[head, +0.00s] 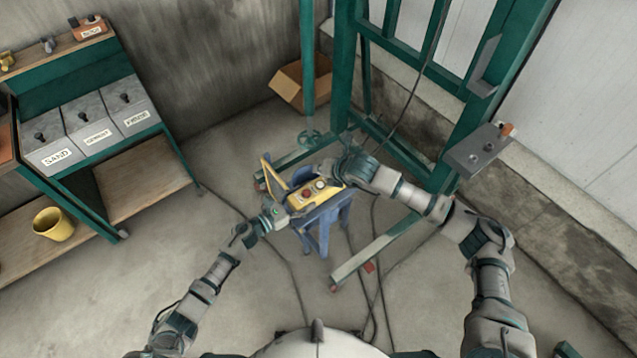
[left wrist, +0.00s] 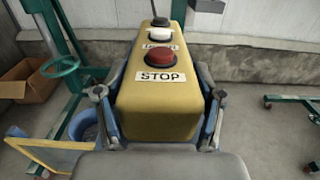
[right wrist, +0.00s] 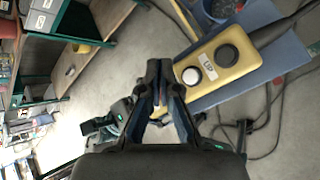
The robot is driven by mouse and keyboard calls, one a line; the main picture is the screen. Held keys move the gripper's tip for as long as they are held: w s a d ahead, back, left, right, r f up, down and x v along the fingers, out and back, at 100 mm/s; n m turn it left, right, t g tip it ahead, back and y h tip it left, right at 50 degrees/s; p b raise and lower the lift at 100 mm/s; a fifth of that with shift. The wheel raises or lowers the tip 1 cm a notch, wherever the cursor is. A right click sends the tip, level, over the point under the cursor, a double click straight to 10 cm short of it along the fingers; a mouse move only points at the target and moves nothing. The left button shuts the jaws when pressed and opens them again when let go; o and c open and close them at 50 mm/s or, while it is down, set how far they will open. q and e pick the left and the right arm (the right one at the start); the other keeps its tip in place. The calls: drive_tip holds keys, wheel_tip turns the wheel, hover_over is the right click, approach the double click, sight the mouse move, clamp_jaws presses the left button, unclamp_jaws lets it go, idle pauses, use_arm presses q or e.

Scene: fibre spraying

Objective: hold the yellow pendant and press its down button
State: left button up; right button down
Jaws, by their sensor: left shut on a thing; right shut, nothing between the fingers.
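The yellow pendant (head: 298,201) is in front of me over a blue stand. My left gripper (head: 281,213) is shut on its near end. In the left wrist view the fingers clasp both sides of the pendant (left wrist: 155,115), below a red button (left wrist: 168,66) labelled STOP. A white button (left wrist: 158,34) and a black button lie beyond it; the label between white and red is partly hidden. My right gripper (right wrist: 160,80) is shut and empty. In the right wrist view it is beside the pendant, left of the white button (right wrist: 191,76) and black button (right wrist: 228,55), apparently not touching.
The blue stand (head: 322,222) is under the pendant. A green frame (head: 345,70) rises behind, with a cardboard box (head: 300,85) near it. Cables run over the floor. A shelf with labelled bins (head: 88,125) and a yellow bucket (head: 53,224) are at left.

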sight(320, 185)
use_arm(q)
drive_tip(key=shift+f, duration=0.15)
use_arm(e)
drive_tip(key=shift+f, duration=2.1)
drive_tip(key=shift+f, duration=0.1)
drive_tip(key=shift+f, duration=0.3)
